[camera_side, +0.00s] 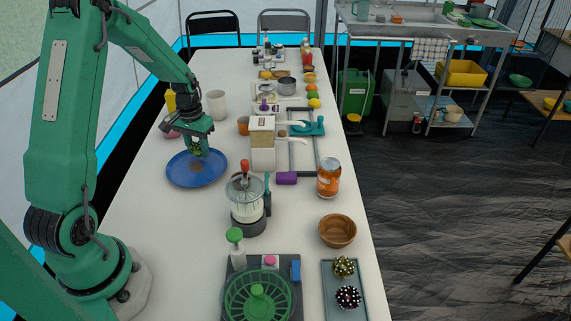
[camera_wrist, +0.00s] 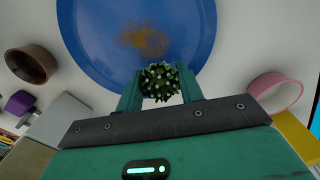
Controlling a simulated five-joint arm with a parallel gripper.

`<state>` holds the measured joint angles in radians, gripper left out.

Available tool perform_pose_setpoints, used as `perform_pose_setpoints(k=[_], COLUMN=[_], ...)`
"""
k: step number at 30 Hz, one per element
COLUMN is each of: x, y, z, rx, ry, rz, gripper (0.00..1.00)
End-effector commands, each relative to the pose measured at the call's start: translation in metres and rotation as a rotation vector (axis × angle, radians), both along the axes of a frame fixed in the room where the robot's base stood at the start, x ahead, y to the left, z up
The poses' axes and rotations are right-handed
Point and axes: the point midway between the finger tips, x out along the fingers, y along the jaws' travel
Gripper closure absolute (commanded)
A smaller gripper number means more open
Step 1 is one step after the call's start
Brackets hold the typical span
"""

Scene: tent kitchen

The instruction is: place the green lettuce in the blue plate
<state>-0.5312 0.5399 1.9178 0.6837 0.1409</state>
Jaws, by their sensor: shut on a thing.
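The blue plate (camera_side: 183,176) lies on the white table beneath my gripper, and it fills the upper middle of the wrist view (camera_wrist: 90,45). My gripper (camera_side: 199,153) is over the plate's upper right part. In the wrist view my gripper (camera_wrist: 160,85) is shut on the green lettuce (camera_wrist: 158,80), a small dark green knobbly ball with pale tips. The lettuce (camera_side: 196,149) shows only partly between the fingers in the side view. I cannot tell whether it touches the plate. A brownish patch (camera_wrist: 146,40) marks the plate's middle.
A white cup (camera_side: 216,104) and a pink bowl (camera_wrist: 277,93) stand near the plate. A white-and-tan boxy appliance (camera_side: 262,147) and a blender-like jar (camera_side: 246,204) stand to its right. Two spotted balls lie on a grey tray (camera_side: 329,296). The table in front of the plate is clear.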

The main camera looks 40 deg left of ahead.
Motion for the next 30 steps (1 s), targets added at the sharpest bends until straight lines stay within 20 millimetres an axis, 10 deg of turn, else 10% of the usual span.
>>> perform_pose_setpoints(k=[16, 17, 19, 30], x=[-0.0002, -0.0001, -0.0001, -0.0001], y=[-0.0002, -0.0002, -0.0002, -0.0001], z=[-0.0108, -0.0105, -0.0104, -0.0090], rx=[0.000, 0.000, 0.000, 0.000], ry=[0.000, 0.000, 0.000, 0.000], rz=[0.000, 0.000, 0.000, 0.000], gripper=[0.85, 0.57, 0.43, 0.41])
